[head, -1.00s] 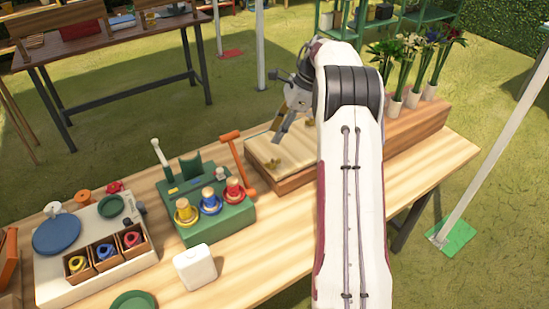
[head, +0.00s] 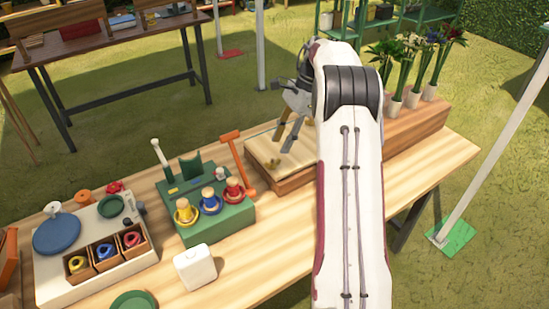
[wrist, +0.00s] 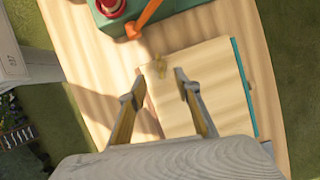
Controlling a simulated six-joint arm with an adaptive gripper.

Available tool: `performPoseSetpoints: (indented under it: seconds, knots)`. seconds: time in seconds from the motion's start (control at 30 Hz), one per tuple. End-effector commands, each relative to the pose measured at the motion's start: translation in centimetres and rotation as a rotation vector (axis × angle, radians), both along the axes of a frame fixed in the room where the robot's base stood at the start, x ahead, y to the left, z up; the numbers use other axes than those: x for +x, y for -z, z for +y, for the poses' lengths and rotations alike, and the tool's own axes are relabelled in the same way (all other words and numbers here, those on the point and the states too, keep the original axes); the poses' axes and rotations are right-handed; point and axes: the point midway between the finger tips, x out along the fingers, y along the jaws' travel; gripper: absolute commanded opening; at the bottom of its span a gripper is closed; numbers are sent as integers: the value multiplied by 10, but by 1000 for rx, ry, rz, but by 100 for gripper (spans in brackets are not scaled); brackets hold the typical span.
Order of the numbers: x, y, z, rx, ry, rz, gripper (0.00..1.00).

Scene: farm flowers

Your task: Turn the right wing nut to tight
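A small brass wing nut (head: 276,163) shows near the left end of the flat wooden press board (head: 262,150). In the wrist view, brass wing-nut parts (wrist: 160,66) show at the board's edge; I cannot tell from them which nut is the right one. My gripper (head: 282,147) is over the board, pointing down. In the wrist view my gripper (wrist: 160,76) has its two fingers wide apart, with nothing held. The brass piece appears between and just beyond the fingertips. My arm hides the right part of the board in the head view.
A green stand (head: 222,219) with coloured rings and an orange handle (head: 238,162) stands left of the board. Flowers in pale cups (head: 412,98) stand on a wooden block (head: 425,122) at the right.

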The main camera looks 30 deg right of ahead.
Motion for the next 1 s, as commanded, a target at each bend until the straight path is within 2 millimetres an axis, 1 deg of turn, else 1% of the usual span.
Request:
performPoseSetpoints:
  seconds: [0.17, 0.5, 0.6, 0.8, 1.0]
  knots:
    - [1, 14, 7, 1, -1, 2, 32]
    - [2, 51, 21, 0, 0, 2, 32]
    - [3, 58, 24, -1, 1, 1, 32]
    - [4, 65, 27, -1, 1, 1, 32]
    - [4, 66, 27, -1, 1, 1, 32]
